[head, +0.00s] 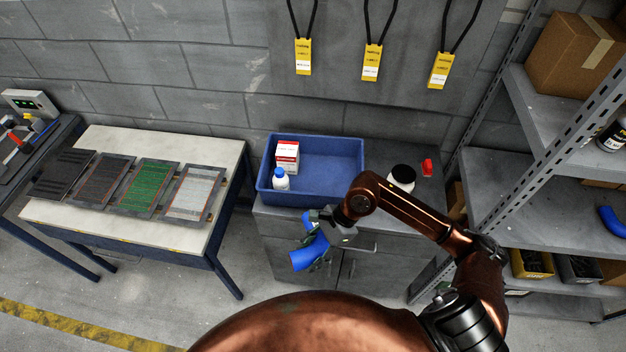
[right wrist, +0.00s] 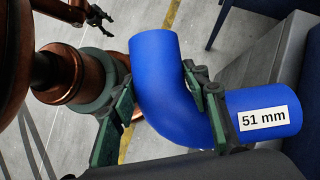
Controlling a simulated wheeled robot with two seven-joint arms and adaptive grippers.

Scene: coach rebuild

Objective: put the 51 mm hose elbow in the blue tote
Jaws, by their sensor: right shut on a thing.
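The blue hose elbow (right wrist: 165,90) carries a white label reading 51 mm in the right wrist view. My right gripper (right wrist: 165,108) is shut on it, with one finger on each side of the bend. In the head view the elbow (head: 311,250) hangs from my right gripper (head: 318,238) in front of the grey cabinet, below the tote's front edge. The blue tote (head: 335,192) stands on the cabinet top, holding a red-and-white box (head: 286,157) and a white bottle with a blue cap (head: 280,181).
A black-lidded white jar (head: 402,178) and a small red item (head: 427,167) stand right of the tote on the cabinet. Another blue elbow (head: 612,221) lies on the right shelf. A table with several panels (head: 150,187) is at left. The tote's right part is clear.

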